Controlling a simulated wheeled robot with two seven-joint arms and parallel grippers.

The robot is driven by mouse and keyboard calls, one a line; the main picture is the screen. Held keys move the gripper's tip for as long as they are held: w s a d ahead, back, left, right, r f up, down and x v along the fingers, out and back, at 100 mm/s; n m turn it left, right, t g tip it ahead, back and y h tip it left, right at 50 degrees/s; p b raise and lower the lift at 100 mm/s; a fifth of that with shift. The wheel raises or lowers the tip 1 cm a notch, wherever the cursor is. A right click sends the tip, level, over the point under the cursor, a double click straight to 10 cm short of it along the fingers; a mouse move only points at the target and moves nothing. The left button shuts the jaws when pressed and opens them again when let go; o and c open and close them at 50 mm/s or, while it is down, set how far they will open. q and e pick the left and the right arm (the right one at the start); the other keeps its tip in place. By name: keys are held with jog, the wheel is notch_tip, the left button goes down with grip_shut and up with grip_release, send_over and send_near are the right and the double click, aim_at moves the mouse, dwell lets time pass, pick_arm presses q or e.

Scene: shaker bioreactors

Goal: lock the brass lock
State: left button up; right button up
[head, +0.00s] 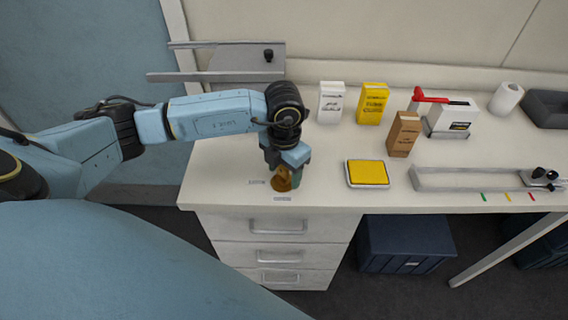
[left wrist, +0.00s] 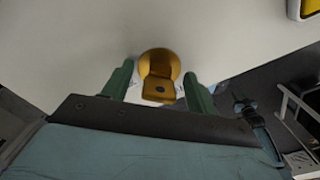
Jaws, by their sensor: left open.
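The brass lock (head: 281,180) stands near the front left corner of the white table, just above the drawers. It also shows in the left wrist view (left wrist: 159,75) as a round golden base with a flat tab that has a dark spot. My left gripper (head: 284,178) points down at the lock, partly hiding it in the head view. In the left wrist view its two green fingers (left wrist: 158,87) are open, one on each side of the lock, with gaps between. My right gripper is not in view.
Small labels (head: 282,199) lie beside the lock. To the right are a yellow pad (head: 368,173), a brown box (head: 404,134), and a long tray (head: 462,179). White and yellow boxes (head: 373,103) stand behind. The table's front edge is close to the lock.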

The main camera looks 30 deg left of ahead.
pick_arm(q)
jog(key=c, duration=1.1)
jog(key=shift+s+f, duration=0.1)
jog(key=shift+f, duration=0.2)
jog(key=n, duration=0.3)
jog(key=shift+s+p, duration=0.1)
jog(key=shift+p, duration=0.25)
jog(key=shift+f+n, duration=0.1)
jog(key=shift+n, duration=0.8)
